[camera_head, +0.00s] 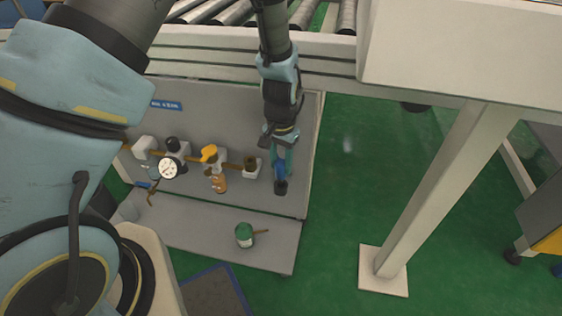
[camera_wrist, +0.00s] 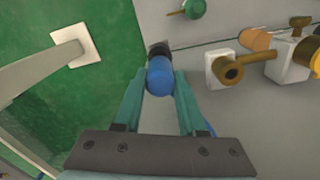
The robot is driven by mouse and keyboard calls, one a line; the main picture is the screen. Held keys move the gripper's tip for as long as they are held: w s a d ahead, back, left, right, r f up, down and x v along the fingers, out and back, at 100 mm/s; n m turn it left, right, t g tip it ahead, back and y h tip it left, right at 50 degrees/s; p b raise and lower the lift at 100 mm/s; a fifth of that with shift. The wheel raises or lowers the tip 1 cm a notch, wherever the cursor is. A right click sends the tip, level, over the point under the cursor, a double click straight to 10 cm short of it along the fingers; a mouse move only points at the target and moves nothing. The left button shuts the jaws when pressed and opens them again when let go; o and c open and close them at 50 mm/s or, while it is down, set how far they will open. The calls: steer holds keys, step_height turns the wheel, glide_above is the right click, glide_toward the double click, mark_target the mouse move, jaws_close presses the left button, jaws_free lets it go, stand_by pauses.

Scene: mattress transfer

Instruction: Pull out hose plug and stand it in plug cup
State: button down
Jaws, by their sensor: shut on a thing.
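My gripper (camera_head: 281,160) hangs from above in front of the grey panel, toward its right side. Its teal fingers are shut on the hose plug (camera_head: 281,187). The plug has a rounded blue part and a black end. In the wrist view the blue part (camera_wrist: 160,76) sits between the fingertips of my gripper (camera_wrist: 158,85), with the black end beyond it. The plug is clear of the brass port (camera_head: 250,163), whose open mouth (camera_wrist: 231,72) shows in the wrist view. A green cup-like thing (camera_head: 244,236) with a thin brass-coloured bar stands on the grey shelf (camera_head: 205,232).
Left of the port are an orange-yellow handle (camera_head: 209,153), a copper-coloured part (camera_head: 218,183), a round white gauge (camera_head: 168,169) and a black knob (camera_head: 172,144). A conveyor frame (camera_head: 330,60) crosses above. A beige post (camera_head: 440,190) stands on the green floor at right.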

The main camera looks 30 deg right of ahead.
mark_target(281, 171)
steer(key=shift+f+b, duration=0.7)
steer(key=shift+f, duration=0.85)
steer(key=shift+c, duration=2)
jaws_free()
steer(key=shift+r, duration=0.1)
step_height(281, 171, up, 11)
steer(key=shift+f+p, duration=0.2)
steer(key=shift+p, duration=0.9)
